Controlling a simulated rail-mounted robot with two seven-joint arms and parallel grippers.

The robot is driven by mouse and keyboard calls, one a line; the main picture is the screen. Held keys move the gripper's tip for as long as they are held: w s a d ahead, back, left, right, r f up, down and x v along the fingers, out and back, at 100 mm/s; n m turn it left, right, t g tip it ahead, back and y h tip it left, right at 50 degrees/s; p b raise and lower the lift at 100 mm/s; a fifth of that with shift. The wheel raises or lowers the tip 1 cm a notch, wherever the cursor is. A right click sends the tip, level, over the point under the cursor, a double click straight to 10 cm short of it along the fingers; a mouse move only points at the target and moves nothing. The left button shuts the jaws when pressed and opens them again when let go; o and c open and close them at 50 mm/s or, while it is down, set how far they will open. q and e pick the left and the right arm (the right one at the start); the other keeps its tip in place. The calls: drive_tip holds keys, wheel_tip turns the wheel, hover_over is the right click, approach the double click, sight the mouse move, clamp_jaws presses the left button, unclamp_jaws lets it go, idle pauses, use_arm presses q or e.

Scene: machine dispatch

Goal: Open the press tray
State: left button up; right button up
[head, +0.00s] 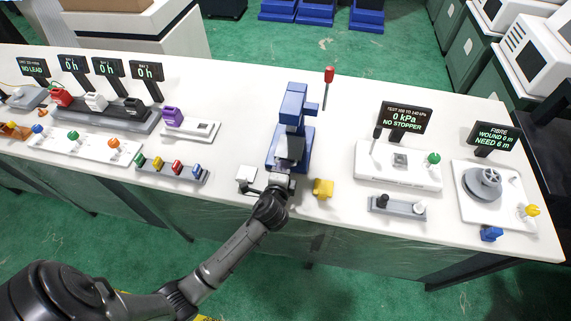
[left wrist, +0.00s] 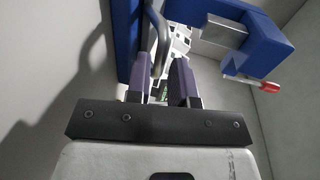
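The blue press (head: 293,108) stands mid-table, with a red-knobbed lever (head: 328,76) at its right. A grey block (head: 289,149) shows at its lower front; I cannot tell whether it is the tray. My left gripper (head: 281,182) is low at the front of the press, above the table's near part. In the left wrist view its two fingers (left wrist: 163,88) are apart, with a gap between them. A curved grey bar (left wrist: 161,42), like a handle, runs down to the gap; contact is unclear. The press's blue frame (left wrist: 262,45) is at the right there. My right gripper is not seen.
A small white block (head: 246,174) lies left of my gripper and a yellow block (head: 323,188) right of it. A pressure test station (head: 398,178) stands farther right. A rack of coloured pieces (head: 172,168) is on the left. Table is clear behind the press.

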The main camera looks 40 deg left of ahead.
sight(289, 150)
use_arm(q)
drive_tip(key=shift+x, duration=1.45)
clamp_jaws()
